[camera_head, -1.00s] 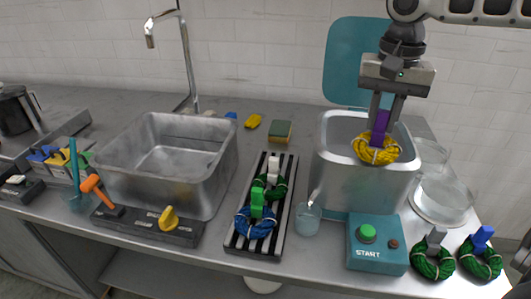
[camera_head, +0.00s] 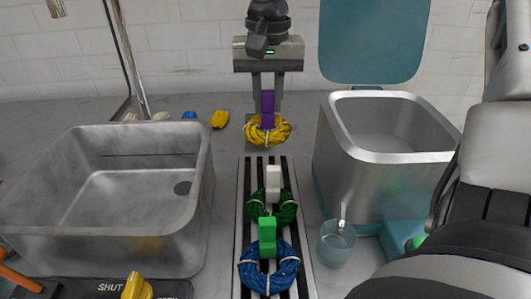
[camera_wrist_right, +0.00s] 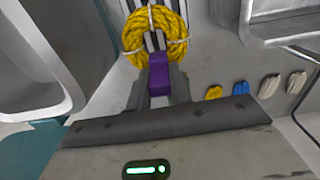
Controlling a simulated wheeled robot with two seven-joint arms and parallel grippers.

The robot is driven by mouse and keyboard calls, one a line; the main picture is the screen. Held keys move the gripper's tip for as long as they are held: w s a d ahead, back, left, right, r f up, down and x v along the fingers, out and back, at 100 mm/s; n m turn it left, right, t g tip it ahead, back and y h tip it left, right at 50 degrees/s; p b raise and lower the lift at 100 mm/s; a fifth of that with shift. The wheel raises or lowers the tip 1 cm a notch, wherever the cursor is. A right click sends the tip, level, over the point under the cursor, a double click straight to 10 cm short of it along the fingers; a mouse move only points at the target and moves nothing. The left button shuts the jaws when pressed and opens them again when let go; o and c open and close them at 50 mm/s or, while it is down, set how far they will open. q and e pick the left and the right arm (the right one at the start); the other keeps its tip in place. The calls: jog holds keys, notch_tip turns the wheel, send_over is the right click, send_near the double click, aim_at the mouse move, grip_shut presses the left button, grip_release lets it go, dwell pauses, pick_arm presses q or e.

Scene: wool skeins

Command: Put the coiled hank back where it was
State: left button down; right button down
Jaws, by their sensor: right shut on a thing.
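My right gripper (camera_head: 266,105) is shut on the purple tag (camera_head: 267,103) of a yellow coiled hank (camera_head: 268,132). The hank hangs under the fingers at the far end of the striped rack (camera_head: 244,212); I cannot tell whether it touches the rack. In the right wrist view the hank (camera_wrist_right: 132,38) is a ring tied with pale thread, with rack stripes behind it and the purple tag (camera_wrist_right: 159,75) between the fingers. A green hank (camera_head: 286,211) with a white tag and a blue hank (camera_head: 284,272) with a green tag sit on the rack. My left gripper is not in view.
A steel sink (camera_head: 60,245) stands left of the rack. A steel vat (camera_head: 345,165) with its teal lid (camera_head: 372,40) raised stands right. A glass beaker (camera_head: 337,248) is close to the rack's right side. A yellow item (camera_head: 219,119) lies behind the sink.

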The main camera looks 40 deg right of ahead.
aim_at(268, 112)
notch_tip(268, 112, down, 4)
jog(key=shift+r, duration=0.15)
notch_tip(268, 112, down, 5)
jog(key=shift+r+b, duration=0.1)
jog(key=shift+b, duration=0.6)
jog(key=c, duration=1.3)
grip_release()
jog(key=shift+o, duration=0.2)
jog(key=shift+r, duration=0.15)
notch_tip(268, 112, up, 12)
jog(key=shift+f+p, duration=0.1)
jog(key=shift+p, duration=1.15)
